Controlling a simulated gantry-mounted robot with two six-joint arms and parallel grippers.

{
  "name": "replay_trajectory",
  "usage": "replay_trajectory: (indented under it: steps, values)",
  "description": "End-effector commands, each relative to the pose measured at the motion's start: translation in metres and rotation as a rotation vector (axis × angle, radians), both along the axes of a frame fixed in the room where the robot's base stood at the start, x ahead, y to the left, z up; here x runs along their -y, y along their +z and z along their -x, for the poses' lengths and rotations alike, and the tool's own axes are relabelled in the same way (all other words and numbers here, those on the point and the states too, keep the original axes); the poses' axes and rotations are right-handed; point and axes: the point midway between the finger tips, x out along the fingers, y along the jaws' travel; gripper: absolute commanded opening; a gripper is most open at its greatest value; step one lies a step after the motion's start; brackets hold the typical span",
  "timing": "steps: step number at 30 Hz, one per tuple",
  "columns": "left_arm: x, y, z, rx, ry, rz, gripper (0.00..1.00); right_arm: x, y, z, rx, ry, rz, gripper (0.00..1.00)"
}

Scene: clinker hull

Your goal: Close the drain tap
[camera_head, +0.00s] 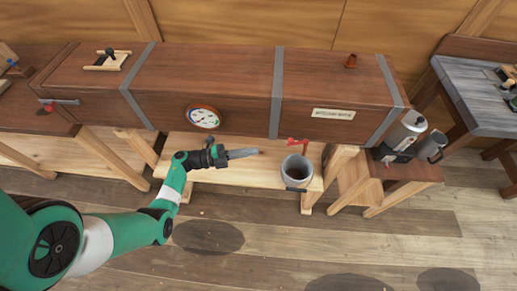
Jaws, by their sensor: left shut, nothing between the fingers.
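A tap with a red handle (297,141) sits under the right part of the long wooden box (240,100), just above a grey bucket (297,184). The handle looks roughly level, but it is too small to tell the tap's state for sure. My left gripper (258,152) is shut and empty, pointing right. In the picture it is a little left of the red handle and the bucket, apart from both. Another red-handled fitting (46,107) is at the box's left end. My right gripper is out of view.
The bucket stands on a low light-wood bench (230,177). A round gauge (203,116) and a nameplate (333,114) are on the box front. A kettle-like metal vessel (408,130) and a mug (431,147) stand to the right. The floor in front is clear.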

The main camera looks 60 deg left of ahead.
Motion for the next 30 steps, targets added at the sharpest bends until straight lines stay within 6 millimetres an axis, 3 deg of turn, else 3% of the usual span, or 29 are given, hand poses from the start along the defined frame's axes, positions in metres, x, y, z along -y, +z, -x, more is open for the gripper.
replay_trajectory:
  steps: [6, 10, 18, 23, 30]
  values:
    - [0.033, -0.028, 0.007, 0.069, 0.12, -0.122, 0.0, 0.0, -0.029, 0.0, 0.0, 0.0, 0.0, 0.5]
    - [0.056, -0.033, 0.021, 0.117, 0.241, -0.239, 0.0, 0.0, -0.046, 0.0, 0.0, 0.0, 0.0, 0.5]
    - [0.062, -0.024, 0.027, 0.136, 0.306, -0.3, 0.0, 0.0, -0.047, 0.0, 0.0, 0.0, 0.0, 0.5]
    - [0.064, -0.023, 0.011, 0.138, 0.3, -0.301, 0.0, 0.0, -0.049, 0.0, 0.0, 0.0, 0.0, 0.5]
    - [0.068, -0.016, -0.038, 0.139, 0.299, -0.3, 0.0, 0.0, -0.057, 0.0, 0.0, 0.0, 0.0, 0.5]
